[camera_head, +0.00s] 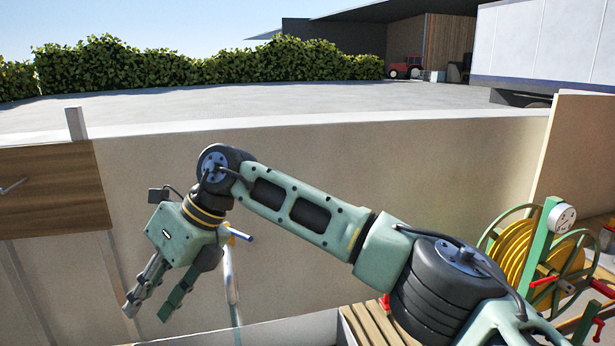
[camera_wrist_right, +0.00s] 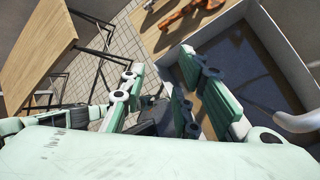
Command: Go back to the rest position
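My right gripper (camera_head: 149,309) hangs at the end of the pale green arm in the left half of the head view, with its fingers pointing down. The fingers are apart, and no object shows between them. In the right wrist view the gripper (camera_wrist_right: 160,68) also has spread fingers, with dark surfaces and tiled floor behind them. My left gripper is not in either view.
A beige wall (camera_head: 410,175) stands behind the arm. A metal pipe (camera_head: 230,275) rises beside the gripper. A yellow hose reel (camera_head: 515,255) stands at the right. The wrist view shows a grey basin wall (camera_wrist_right: 285,55) and a wooden tabletop (camera_wrist_right: 35,45).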

